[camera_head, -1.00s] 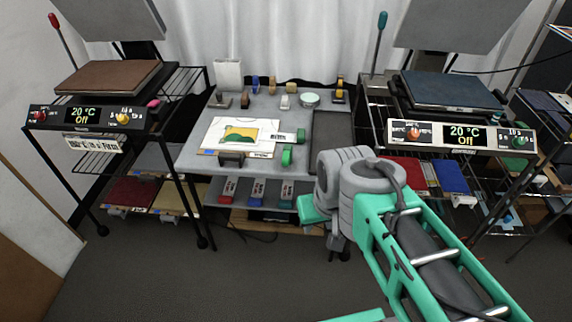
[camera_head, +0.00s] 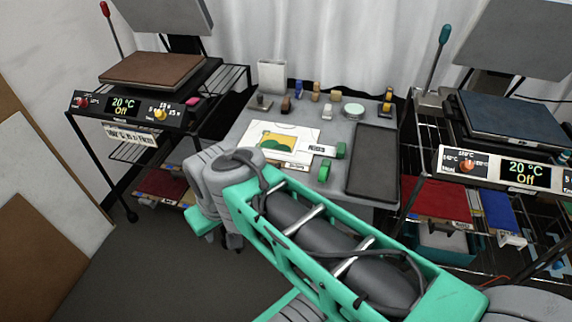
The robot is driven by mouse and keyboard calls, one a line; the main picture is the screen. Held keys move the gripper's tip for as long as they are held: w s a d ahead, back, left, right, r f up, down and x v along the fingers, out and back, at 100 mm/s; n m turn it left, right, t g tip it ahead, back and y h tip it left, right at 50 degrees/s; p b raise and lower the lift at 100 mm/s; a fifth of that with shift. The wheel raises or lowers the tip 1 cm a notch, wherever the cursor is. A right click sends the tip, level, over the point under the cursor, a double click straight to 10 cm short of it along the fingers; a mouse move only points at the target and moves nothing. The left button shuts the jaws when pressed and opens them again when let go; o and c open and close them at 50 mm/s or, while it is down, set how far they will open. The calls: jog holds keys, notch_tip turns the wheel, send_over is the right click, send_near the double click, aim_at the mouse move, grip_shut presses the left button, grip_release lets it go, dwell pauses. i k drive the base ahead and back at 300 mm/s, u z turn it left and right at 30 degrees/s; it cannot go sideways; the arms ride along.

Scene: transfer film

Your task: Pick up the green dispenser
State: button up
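Two small green items stand at the right side of the grey work table (camera_head: 235,150). The nearer, larger green dispenser (camera_head: 324,172) is upright near the table's front edge. The smaller green item (camera_head: 341,150) is just behind it, and I cannot tell what it is. My arm reaches in from the lower right, its wrist left of the green dispenser and in front of the table. The end with my gripper (camera_head: 233,240) is mostly hidden behind the wrist joints. Its fingers do not show clearly. Nothing of mine touches the green dispenser.
A sheet with a green and yellow picture (camera_head: 268,139) lies left of the green items. A dark tray (camera_head: 372,165) lies to their right. Several small items line the back. Heat presses on racks flank the table, the blue one (camera_head: 515,118) on the right.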

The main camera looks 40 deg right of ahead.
aim_at(327, 163)
jog(key=u, duration=0.25)
jog(key=i, duration=0.9)
jog(key=z, duration=0.9)
jog(key=i, duration=0.65)
jog(key=z, duration=0.75)
